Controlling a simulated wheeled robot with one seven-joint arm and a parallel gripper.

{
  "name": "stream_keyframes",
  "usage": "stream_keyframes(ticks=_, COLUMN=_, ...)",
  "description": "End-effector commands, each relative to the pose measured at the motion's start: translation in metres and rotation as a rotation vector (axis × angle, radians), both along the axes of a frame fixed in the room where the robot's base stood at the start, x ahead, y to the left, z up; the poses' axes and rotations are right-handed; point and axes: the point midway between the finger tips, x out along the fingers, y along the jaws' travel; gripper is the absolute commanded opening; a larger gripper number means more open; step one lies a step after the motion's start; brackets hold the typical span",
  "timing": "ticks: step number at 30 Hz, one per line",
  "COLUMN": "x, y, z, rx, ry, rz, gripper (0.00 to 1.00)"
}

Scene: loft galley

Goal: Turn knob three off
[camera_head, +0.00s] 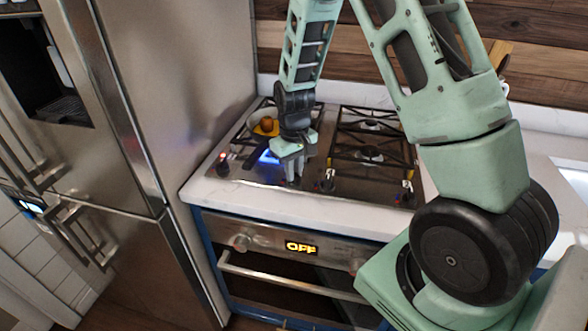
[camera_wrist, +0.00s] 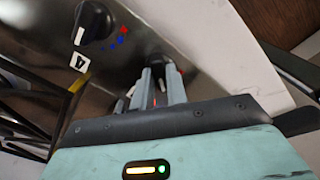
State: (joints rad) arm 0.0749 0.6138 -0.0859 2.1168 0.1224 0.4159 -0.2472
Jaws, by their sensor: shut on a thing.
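My gripper (camera_head: 291,170) points down at the front strip of the cooktop (camera_head: 255,172), shut on a dark knob. In the wrist view the fingers (camera_wrist: 160,88) close around this knob (camera_wrist: 171,78), which shows partly between and behind them. Its number label cannot be read, and its pointer is hidden. Beside it in the wrist view is a free black knob (camera_wrist: 95,22) with a white pointer line, red and blue marks, and a tag that reads 4. In the head view the held knob is hidden by the gripper.
Other knobs stand at the left (camera_head: 222,165), just right of my gripper (camera_head: 328,182) and far right (camera_head: 406,192). A pan with a brown, round item (camera_head: 266,124) sits on the back left burner. A blue glow (camera_head: 268,157) shows near the gripper. The fridge (camera_head: 185,100) stands left.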

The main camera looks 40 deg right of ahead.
Motion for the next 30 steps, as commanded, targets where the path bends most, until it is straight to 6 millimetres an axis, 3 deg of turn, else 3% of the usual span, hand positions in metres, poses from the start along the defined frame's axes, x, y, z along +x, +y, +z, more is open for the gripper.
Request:
stream_keyframes(ticks=18, x=0.0007, y=-0.0001, z=0.0019, rx=0.000, ry=-0.002, rz=-0.563, gripper=0.00)
stream_keyframes(ticks=30, x=0.0008, y=-0.0004, z=0.0017, rx=0.000, ry=-0.002, rz=-0.828, gripper=0.00)
